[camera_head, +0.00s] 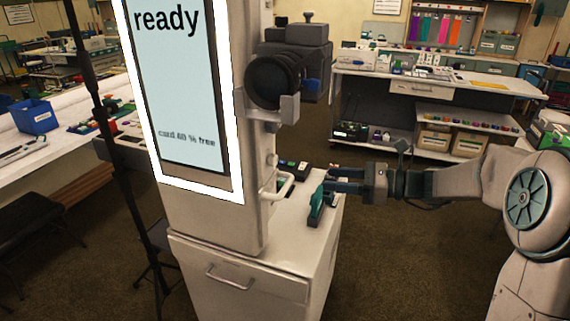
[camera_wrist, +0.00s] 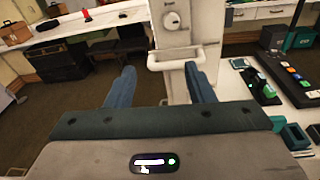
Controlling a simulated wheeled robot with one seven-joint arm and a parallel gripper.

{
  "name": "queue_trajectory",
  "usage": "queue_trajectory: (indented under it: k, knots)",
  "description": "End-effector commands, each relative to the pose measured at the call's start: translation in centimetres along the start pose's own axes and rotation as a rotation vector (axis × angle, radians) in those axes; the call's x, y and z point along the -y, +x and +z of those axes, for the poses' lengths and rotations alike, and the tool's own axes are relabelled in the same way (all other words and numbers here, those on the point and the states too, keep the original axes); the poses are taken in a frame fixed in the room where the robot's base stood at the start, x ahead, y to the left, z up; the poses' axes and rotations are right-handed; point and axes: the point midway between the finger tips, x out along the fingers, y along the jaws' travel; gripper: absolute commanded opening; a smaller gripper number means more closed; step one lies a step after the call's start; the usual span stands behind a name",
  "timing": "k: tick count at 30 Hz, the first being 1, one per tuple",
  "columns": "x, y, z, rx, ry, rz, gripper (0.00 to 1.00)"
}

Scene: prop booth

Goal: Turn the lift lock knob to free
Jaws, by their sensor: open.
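The round pale knob (camera_wrist: 171,20) sits on the white column, above a white bar handle (camera_wrist: 182,64) in the wrist view. It looks like the lift lock knob, but its markings are too small to read. In the head view a small knob (camera_head: 271,160) shows on the column's right side. My gripper (camera_head: 327,179) is open and empty to the right of the column, level with the handle and apart from the knob. In the wrist view my gripper's fingers (camera_wrist: 159,70) spread in front of the column, below the knob, with the right fingertip near the handle.
The column carries a screen (camera_head: 180,80) reading "ready" and a dark camera-like device (camera_head: 285,75). A black stand pole (camera_head: 95,90) rises at left. Carpet is clear at right.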

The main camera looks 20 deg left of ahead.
Motion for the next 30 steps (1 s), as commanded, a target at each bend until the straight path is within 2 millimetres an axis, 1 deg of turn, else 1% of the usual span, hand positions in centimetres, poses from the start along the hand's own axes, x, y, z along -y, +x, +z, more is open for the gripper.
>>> queue_trajectory:
  k: [1,3,5,8,11,21,24,27,30]
  knots:
    - [0.9,0.0,0.2,0.042,0.033,-0.007,0.49]
    - [1.6,0.0,0.5,0.081,0.065,-0.014,0.49]
    - [1.9,0.1,0.7,0.101,0.079,-0.016,0.49]
    - [2.1,0.9,1.0,0.109,0.086,-0.016,0.49]
    - [2.0,2.4,1.2,0.108,0.084,-0.014,0.49]
    - [2.1,9.6,1.9,0.106,0.083,-0.014,0.49]
    - [2.2,11.2,2.0,0.105,0.084,-0.015,0.49]
    - [2.2,12.4,2.2,0.106,0.082,-0.016,0.49]
    - [2.3,13.2,2.2,0.105,0.082,-0.018,0.49]
